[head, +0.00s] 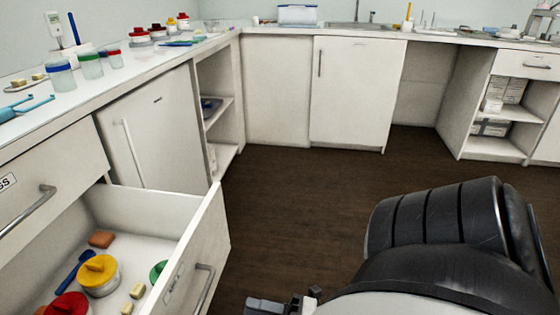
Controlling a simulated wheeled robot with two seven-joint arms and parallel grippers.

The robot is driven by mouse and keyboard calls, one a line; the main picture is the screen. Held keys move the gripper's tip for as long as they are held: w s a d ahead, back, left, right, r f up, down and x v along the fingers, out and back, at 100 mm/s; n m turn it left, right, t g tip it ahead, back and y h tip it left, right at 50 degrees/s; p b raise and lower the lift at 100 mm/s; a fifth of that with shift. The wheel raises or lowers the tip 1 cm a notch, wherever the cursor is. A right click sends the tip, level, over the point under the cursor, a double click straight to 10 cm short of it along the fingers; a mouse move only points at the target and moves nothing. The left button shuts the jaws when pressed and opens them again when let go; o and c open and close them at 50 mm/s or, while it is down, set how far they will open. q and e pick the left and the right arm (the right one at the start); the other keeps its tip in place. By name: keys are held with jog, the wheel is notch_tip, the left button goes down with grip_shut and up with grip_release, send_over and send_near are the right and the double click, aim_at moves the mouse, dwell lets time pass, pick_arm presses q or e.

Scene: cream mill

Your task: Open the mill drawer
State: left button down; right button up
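A white drawer (213,235) at the lower left is pulled well out from the counter. Its front has a metal handle (203,288) and a small label that is too slanted to read. Inside lie jars with yellow (98,270) and red (68,306) lids, a green-lidded item partly hidden by the drawer front, a blue tool and small blocks. My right gripper (285,306) shows at the bottom edge, to the right of the drawer handle and apart from it. Its fingers are mostly cut off. My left gripper is out of view.
A closed drawer (60,175) with a handle sits above and left of the open one. A closed cabinet door (150,135) and open shelves (222,115) stand beyond. Jars and cups line the counter (110,85). The brown floor (290,200) is clear.

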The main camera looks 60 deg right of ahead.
jog(key=v, duration=0.4)
jog(key=shift+s+d, duration=0.1)
jog(key=shift+s, duration=0.1)
dwell(0.3)
